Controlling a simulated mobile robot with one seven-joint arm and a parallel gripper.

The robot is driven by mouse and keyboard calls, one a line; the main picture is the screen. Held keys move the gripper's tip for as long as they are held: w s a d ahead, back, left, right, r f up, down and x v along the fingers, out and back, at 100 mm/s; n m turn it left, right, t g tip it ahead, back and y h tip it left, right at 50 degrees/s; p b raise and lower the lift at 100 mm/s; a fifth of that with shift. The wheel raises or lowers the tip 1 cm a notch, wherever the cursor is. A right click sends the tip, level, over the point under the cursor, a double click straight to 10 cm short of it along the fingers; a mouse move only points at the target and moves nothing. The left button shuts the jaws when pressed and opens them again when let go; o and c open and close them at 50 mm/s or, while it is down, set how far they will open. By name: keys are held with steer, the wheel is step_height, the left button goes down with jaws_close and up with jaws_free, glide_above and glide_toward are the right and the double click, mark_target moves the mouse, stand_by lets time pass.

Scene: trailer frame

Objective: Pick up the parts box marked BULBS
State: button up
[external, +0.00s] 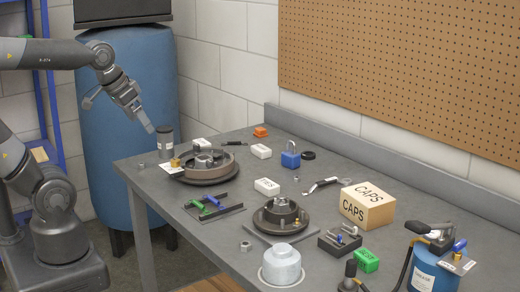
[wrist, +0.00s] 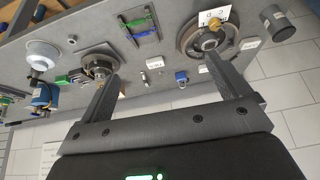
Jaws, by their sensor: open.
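My gripper (external: 122,114) hangs open and empty above the left end of the workbench; its fingers (wrist: 163,68) are spread wide in the wrist view. Small white boxes lie on the bench: one in the middle (external: 267,187), one farther back (external: 261,151) and one behind the left drum (external: 202,144). There are also a green box (external: 367,260) and an orange box (external: 260,132). Their print is too small to read, so I cannot tell which says BULBS. The large cardboard box (external: 367,207) reads CAPS. White boxes also show in the wrist view (wrist: 155,63) (wrist: 250,44).
Brake drums (external: 232,165) (external: 270,218), a bracket with green and blue parts (external: 215,207), a blue padlock (external: 290,160), a wrench (external: 322,185) and a blue gas canister (external: 432,272) crowd the bench (external: 145,180). A pegboard wall (external: 400,75) stands behind.

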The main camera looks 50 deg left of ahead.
steer(key=w+a+r, duration=0.2)
steer(key=w+r, duration=0.1)
steer(key=w, duration=1.2)
steer(key=g, duration=0.1)
glide_above(260, 148)
steer(key=s, duration=0.3)
steer(key=shift+m, duration=0.4)
steer(key=f, duration=2.3)
steer(key=shift+w+a+f, duration=0.2)
steer(key=shift+a+f, duration=0.05)
steer(key=shift+a, duration=0.05)
steer(key=shift+d+x, duration=0.15)
steer(key=shift+x, duration=1.35)
steer(key=shift+d+x, duration=0.15)
steer(key=shift+x, duration=1.35)
steer(key=shift+c, duration=0.4)
steer(key=c, duration=1)
